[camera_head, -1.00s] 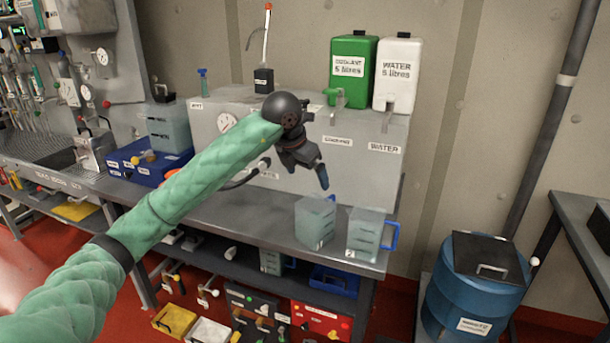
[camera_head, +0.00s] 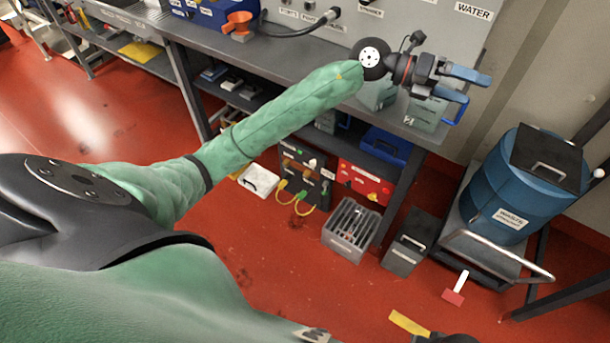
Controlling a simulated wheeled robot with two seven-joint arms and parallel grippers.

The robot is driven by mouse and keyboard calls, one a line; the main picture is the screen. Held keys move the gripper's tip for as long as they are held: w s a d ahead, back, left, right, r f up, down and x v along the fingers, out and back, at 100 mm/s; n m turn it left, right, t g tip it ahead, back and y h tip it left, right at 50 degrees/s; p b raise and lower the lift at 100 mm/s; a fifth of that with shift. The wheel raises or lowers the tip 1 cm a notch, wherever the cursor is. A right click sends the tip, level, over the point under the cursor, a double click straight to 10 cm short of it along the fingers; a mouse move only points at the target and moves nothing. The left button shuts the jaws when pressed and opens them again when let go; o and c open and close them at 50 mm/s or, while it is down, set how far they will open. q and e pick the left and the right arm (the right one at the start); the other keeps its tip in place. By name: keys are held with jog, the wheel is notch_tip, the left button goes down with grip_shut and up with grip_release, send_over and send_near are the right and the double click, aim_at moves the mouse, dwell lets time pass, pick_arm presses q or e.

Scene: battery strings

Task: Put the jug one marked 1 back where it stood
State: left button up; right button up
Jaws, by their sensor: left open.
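Two clear jugs with blue-green contents stand side by side at the right end of the bench top. The left jug (camera_head: 375,98) is partly hidden behind my left arm and wrist. The right jug (camera_head: 424,116) has a blue handle on its right side, and its top is partly hidden by my left gripper. I cannot read a number on either jug now. My left gripper (camera_head: 474,88) is open, its blue fingers pointing right, in front of and above the right jug in the picture. No jug is seen between the fingers.
A blue waste drum (camera_head: 525,190) stands right of the bench on a low cart. Under the bench are a blue bin (camera_head: 386,146), a red case (camera_head: 362,182), a grey slotted crate (camera_head: 351,229) and a dark box (camera_head: 404,252). Red floor in front is mostly clear.

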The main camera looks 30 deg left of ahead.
pick_arm(q)
jog(key=a+f+n+t+y, duration=0.2)
jog(key=a+n+t+y, duration=0.35)
jog(key=n+t, duration=1.35)
jog(key=s+a+f+n+g+y, duration=0.3)
jog(key=a+f+n+y, duration=0.25)
jog(key=f+n, duration=0.3)
jog(key=s+a+f+n+g+y, duration=0.2)
jog(key=s+a+f+n+y, duration=0.15)
jog(key=f+n+y, duration=0.55)
jog(key=s+a+f+n+g+h, duration=0.2)
jog(key=s+f+g, duration=0.5)
jog(key=s+f, duration=0.5)
jog(key=s+d+f+g+h, duration=0.1)
jog(key=s+f+g, duration=0.3)
jog(key=s, duration=0.5)
jog(key=s+d+f+g+h, duration=0.1)
jog(key=s+f+g, duration=0.3)
jog(key=s, duration=0.5)
notch_tip(320, 180, down, 2)
jog(key=shift+s+d+f+n+g, duration=0.2)
jog(key=shift+d+n+g, duration=0.15)
jog(key=shift+d, duration=0.2)
jog(key=shift+w, duration=0.1)
